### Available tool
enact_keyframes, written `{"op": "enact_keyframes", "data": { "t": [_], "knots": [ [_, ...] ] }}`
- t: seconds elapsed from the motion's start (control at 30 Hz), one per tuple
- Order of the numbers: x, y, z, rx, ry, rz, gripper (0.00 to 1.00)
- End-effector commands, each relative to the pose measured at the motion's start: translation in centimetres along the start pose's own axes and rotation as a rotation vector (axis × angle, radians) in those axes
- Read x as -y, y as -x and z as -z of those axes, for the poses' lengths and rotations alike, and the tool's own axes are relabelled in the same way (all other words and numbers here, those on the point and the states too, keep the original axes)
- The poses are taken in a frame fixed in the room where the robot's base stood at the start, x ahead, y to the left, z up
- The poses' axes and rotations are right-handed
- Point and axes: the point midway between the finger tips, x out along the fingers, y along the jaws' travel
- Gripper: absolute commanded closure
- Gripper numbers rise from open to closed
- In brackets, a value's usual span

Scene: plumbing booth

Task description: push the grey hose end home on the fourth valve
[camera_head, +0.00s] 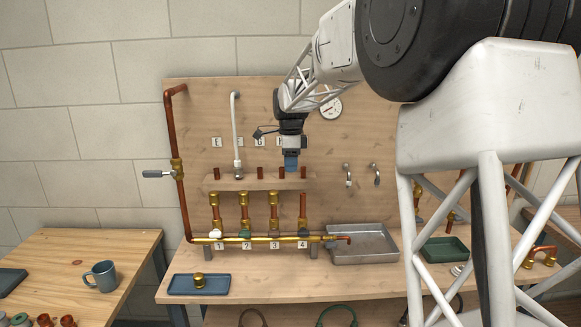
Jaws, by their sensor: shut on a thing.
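My gripper (291,166) points straight down in front of the wooden board, with its blue fingertips at the height of the small wooden shelf (230,184). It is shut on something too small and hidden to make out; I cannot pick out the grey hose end. The fourth valve (303,235), above the label 4, is at the right of the row on the brass manifold (260,239). A copper pipe (303,206) rises from it. My gripper is well above this valve and slightly left of it.
A white hose (236,130) hangs on the board left of my gripper. A pressure gauge (331,108) is behind it to the right. A metal basin (365,245) stands right of the manifold.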

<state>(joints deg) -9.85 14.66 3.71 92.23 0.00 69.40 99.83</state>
Motion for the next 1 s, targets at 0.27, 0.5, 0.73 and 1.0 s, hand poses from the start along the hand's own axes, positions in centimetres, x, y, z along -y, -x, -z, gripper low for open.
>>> {"op": "enact_keyframes", "data": {
  "t": [0.27, 0.5, 0.73, 1.0],
  "knots": [
    [0.0, 0.8, 0.0, 0.000, 0.000, 0.000, 0.86],
    [0.0, 0.8, 0.0, 0.000, 0.000, 0.000, 0.86],
    [0.5, 0.3, 0.5, 0.000, -0.001, -0.001, 0.86],
    [3.1, -2.3, 3.1, 0.000, -0.002, -0.001, 0.86]
  ]
}}
